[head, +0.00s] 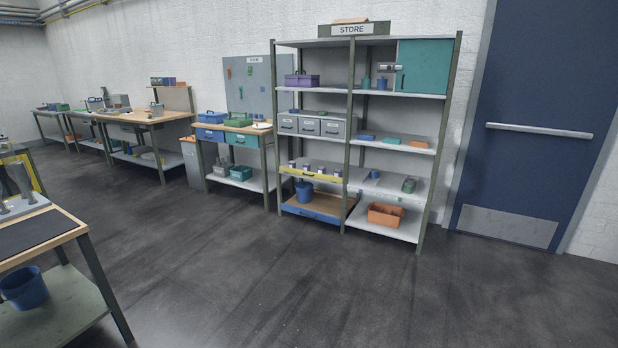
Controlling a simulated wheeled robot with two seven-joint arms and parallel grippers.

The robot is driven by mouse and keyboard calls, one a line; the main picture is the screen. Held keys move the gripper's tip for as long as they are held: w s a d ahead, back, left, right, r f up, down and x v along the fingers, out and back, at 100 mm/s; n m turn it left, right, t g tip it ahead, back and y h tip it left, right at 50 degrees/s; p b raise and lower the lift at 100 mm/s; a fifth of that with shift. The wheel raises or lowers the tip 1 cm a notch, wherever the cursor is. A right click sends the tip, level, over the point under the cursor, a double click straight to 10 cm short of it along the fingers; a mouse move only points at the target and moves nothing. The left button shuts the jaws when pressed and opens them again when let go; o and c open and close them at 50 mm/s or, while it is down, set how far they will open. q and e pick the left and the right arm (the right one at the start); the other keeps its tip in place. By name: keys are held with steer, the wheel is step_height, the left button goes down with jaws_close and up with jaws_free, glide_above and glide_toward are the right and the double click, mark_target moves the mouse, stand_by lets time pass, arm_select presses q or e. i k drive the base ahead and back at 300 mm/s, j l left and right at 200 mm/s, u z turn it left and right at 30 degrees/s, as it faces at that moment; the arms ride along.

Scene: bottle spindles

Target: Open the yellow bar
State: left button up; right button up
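A long yellow bar (309,174) runs along the front edge of the lower left bay of the store shelf unit, between two upright posts. Several small dark items with pale parts (306,168) stand in a row just behind or on it; they are too small to make out. Whether the bar is open or shut I cannot tell at this distance. Neither of my grippers is in view.
The shelf unit (350,128) stands against the back wall, left of a blue door (530,130). A blue bucket (304,191) sits below the bar. A workbench (35,235) is at the near left. Dark floor (300,285) ahead is clear.

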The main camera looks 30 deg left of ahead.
mark_target(286, 169)
steer(key=i+l, duration=0.1)
steer(key=i, duration=0.5)
steer(key=i+l, duration=0.15)
steer(key=i, duration=0.4)
steer(key=i+j+u, duration=0.2)
steer(key=i+u, duration=0.3)
steer(key=i, duration=0.15)
steer(key=i+u, duration=0.5)
steer(key=i, duration=0.15)
steer(key=i+l+u, duration=0.45)
steer(key=i, duration=0.2)
steer(key=i+j, duration=0.2)
steer(key=i, duration=0.25)
steer(key=i+j, duration=0.2)
steer(key=i, duration=0.3)
steer(key=i+j, duration=0.2)
steer(key=i, duration=0.25)
